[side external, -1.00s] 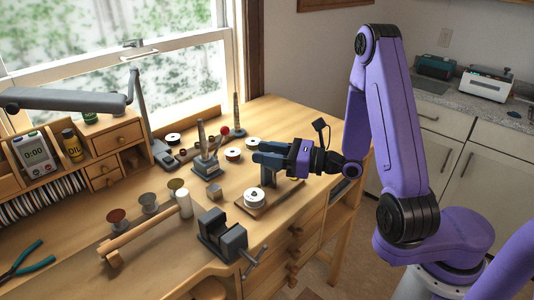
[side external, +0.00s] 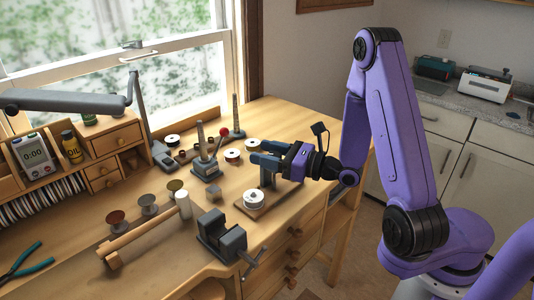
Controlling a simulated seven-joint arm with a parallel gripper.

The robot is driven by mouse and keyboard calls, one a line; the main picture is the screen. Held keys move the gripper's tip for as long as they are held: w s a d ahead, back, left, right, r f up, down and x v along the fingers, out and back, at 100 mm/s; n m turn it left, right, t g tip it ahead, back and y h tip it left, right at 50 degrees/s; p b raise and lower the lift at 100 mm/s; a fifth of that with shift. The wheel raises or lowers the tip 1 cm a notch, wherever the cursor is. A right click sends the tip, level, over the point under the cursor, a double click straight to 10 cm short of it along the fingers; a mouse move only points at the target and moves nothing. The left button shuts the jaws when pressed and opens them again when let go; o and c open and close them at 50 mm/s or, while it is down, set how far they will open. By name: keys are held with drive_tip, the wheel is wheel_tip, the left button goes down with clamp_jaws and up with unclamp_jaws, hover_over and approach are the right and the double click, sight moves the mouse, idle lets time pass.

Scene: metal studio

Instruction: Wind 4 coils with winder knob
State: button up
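I cannot count any turns of wire on the spool.
A stand (side external: 206,168) with upright posts and a red ball (side external: 224,131) is left of my gripper. A grey vise (side external: 221,236) sits in front. The bench's right rear is clear.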

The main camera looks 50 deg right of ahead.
drive_tip(key=shift+n+g+y, duration=0.3)
drive_tip(key=shift+n+y, duration=0.2)
drive_tip(key=shift+y, duration=0.2)
drive_tip(key=shift+s+a+n+g+y, duration=0.1)
drive_tip(key=shift+a+n+g+y, duration=0.05)
drive_tip(key=shift+n+g+y, duration=1.2)
drive_tip(key=shift+s+a+n+g+y, duration=0.15)
drive_tip(key=shift+n+g+y, duration=0.5)
drive_tip(key=shift+y, duration=0.7)
drive_tip(key=shift+s+a+n+g+y, duration=0.1)
drive_tip(key=shift+a+n+g+y, duration=0.05)
drive_tip(key=shift+n+g+y, duration=0.95)
drive_tip(key=shift+n+g+y, duration=0.3)
drive_tip(key=shift+n+g, duration=0.3)
drive_tip(key=shift+g, duration=0.3)
drive_tip(key=s+d+n+g+y, duration=0.1)
drive_tip(key=s+d+g, duration=0.1)
drive_tip(key=d, duration=0.6)
drive_tip(key=s+d+n+g, duration=0.2)
drive_tip(key=d, duration=0.7)
drive_tip(key=shift+s+f+g+y, duration=0.2)
drive_tip(key=shift+g+y, duration=0.1)
drive_tip(key=shift+y, duration=0.1)
drive_tip(key=shift+d, duration=0.1)
